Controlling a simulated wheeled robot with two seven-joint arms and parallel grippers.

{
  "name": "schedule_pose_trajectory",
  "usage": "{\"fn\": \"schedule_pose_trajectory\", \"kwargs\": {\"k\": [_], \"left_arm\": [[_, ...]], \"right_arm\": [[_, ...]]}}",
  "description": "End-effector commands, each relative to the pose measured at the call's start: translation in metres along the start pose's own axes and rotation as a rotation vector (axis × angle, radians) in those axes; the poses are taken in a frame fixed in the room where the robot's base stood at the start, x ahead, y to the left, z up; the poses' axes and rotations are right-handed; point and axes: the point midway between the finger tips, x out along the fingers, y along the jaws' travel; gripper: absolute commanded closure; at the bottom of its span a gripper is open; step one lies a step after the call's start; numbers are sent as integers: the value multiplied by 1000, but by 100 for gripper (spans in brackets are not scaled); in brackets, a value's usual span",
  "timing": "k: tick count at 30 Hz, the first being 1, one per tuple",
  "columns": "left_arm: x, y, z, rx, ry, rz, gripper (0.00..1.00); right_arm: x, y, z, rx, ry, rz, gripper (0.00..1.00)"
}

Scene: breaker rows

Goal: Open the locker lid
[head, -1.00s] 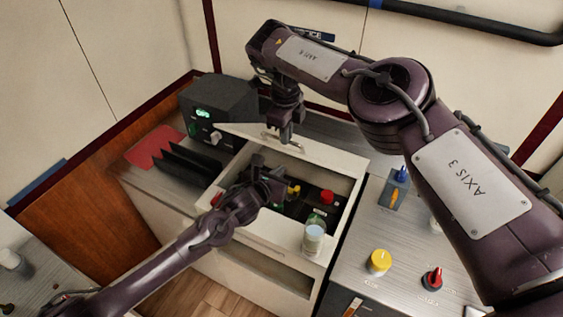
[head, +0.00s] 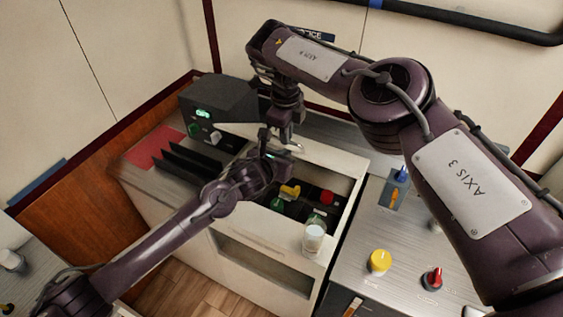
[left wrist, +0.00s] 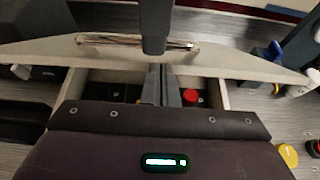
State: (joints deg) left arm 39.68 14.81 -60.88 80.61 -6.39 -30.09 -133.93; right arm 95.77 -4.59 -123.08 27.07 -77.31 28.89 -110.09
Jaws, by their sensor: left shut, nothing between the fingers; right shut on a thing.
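The locker lid (head: 335,156) is a pale panel raised at the back of the open locker (head: 345,192). Its silver handle (head: 299,149) also shows in the left wrist view (left wrist: 112,41). My right gripper (head: 284,138) is shut on the handle; one dark finger crosses it in the left wrist view (left wrist: 155,28). My left gripper (head: 266,140) is shut and empty, close in front of the lid and above the opening. Its fingers (left wrist: 162,84) point toward the lid; I cannot tell whether they touch it. My left arm hides part of the lid and opening.
Inside the locker are a red knob (head: 327,197), a yellow item (head: 290,190) and a green item (head: 277,204). A white-capped jar (head: 314,236) stands at the front right rim. A grey box (head: 215,105) and black dividers (head: 190,165) are left. A yellow knob (head: 379,261) is right.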

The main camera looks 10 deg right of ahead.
Motion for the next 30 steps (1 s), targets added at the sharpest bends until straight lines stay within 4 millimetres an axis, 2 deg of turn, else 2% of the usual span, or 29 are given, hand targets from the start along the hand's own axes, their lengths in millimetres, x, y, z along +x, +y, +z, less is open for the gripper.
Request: {"fn": "schedule_pose_trajectory", "kwargs": {"k": [1,5,6,11,19,22,26,30], "left_arm": [[0,0,-2,0,1,0,100],[0,0,-2,-1,0,0,100],[0,0,-2,-1,0,0,100],[1,0,-2,-1,1,0,100],[1,0,-4,-1,4,1,100],[1,0,-4,-1,5,1,100],[1,0,-4,-1,6,1,100],[1,0,-4,-1,6,1,100]], "right_arm": [[3,-8,-5,8,5,-17,100],[3,-8,-5,8,5,-17,100],[3,-8,-5,8,5,-17,87],[2,-7,-4,7,5,-15,67],[0,-4,-2,3,3,-10,67],[-6,-3,-2,3,2,-10,67],[-27,-2,-2,3,1,-12,67],[-58,0,-2,3,0,-17,67]]}}
